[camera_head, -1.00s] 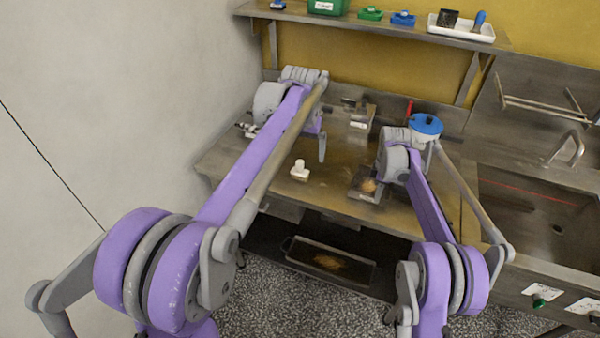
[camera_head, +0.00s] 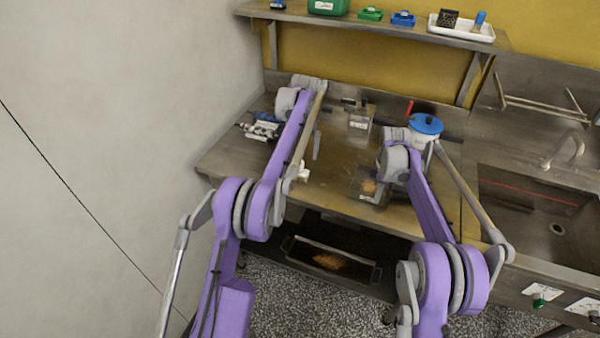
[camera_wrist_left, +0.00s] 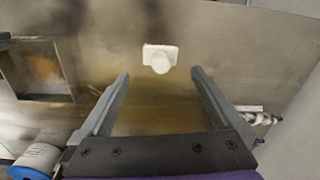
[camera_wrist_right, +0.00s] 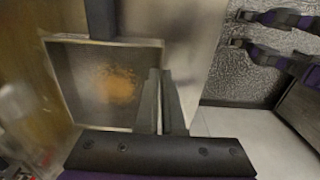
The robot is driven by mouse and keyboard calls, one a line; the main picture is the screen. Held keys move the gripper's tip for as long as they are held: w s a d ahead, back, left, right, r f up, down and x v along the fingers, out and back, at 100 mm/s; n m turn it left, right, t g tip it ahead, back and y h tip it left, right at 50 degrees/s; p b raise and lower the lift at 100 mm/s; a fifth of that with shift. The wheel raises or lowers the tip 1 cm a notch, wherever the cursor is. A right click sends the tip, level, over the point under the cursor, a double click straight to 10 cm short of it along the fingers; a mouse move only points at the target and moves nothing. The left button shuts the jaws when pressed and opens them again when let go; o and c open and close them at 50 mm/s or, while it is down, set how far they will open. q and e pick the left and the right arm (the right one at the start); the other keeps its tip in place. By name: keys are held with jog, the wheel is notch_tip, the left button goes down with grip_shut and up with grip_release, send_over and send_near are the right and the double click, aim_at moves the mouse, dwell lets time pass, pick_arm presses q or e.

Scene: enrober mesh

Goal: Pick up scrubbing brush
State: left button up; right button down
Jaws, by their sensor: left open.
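A small white piece with a round knob, which looks like the scrubbing brush (camera_wrist_left: 160,58), lies on the steel worktop. A brown edge shows at its base. In the head view the brush (camera_head: 304,172) is partly hidden behind my left forearm. My left gripper (camera_wrist_left: 157,80) is open and empty, with the brush ahead of its fingertips, roughly between them and not touched.
A pot with a blue lid (camera_head: 426,124) stands behind my right wrist. Metal fittings (camera_head: 262,128) lie at the worktop's left end by the wall. A shelf (camera_head: 385,27) carries a white tray (camera_head: 460,32). A sink (camera_head: 540,210) is at right.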

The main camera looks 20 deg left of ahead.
aim_at(300, 169)
pick_arm(q)
jog(key=f, duration=0.9)
jog(key=shift+a+f, duration=0.15)
jog(key=shift+a, duration=0.05)
jog(key=shift+c, duration=0.3)
jog(key=c, duration=1.3)
notch_tip(300, 169, up, 10)
jog(key=shift+r, duration=0.1)
